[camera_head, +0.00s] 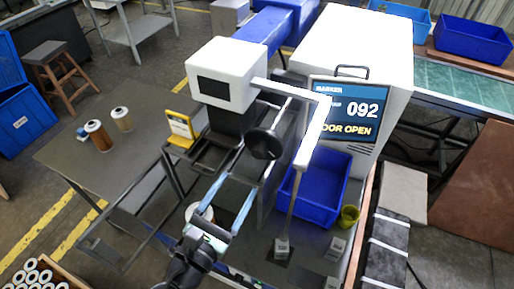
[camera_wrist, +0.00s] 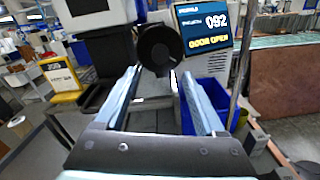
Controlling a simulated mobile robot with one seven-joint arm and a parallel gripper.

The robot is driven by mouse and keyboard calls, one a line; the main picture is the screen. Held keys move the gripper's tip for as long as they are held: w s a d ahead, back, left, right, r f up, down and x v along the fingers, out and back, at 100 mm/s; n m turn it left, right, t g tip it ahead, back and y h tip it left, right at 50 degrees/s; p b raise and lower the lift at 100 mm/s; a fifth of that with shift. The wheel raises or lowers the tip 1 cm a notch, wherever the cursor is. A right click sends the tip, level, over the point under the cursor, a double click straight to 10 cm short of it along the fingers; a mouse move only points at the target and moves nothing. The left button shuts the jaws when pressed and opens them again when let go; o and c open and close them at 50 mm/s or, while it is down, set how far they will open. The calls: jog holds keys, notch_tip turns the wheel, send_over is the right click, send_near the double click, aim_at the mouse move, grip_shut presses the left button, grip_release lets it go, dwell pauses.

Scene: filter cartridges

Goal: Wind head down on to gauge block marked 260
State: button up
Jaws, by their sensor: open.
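The white marking head (camera_head: 220,75) has a dark window. A black round handwheel (camera_head: 263,144) sits below and right of it, and in the wrist view the handwheel (camera_wrist: 160,48) lies beyond my fingertips. My gripper (camera_head: 231,190) is open and empty, its two pale blue fingers pointing toward the handwheel with a gap left. One gauge block (camera_head: 282,247) stands on a dark pad, near the lower end of a thin grey rod. Two more blocks, one to the right (camera_head: 336,247) and one at the lower edge (camera_head: 331,283), stand nearby. Their numbers are too small to read.
A screen (camera_head: 349,110) reads 092 and DOOR OPEN. A blue bin (camera_head: 318,200) and a yellow-green cup (camera_head: 349,216) stand right of the handwheel. A white door bar (camera_head: 314,130) hangs over the bench.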

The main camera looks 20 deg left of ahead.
aim_at(257, 155)
jog(key=w, duration=0.3)
jog(key=w+p, duration=0.1)
jog(key=w, duration=0.3)
jog(key=w+p, duration=0.1)
jog(key=w, duration=0.2)
jog(key=shift+w+d+f, duration=0.1)
jog(key=shift+w+d, duration=0.1)
jog(key=shift+d, duration=0.05)
jog(key=shift+s, duration=0.1)
grip_shut()
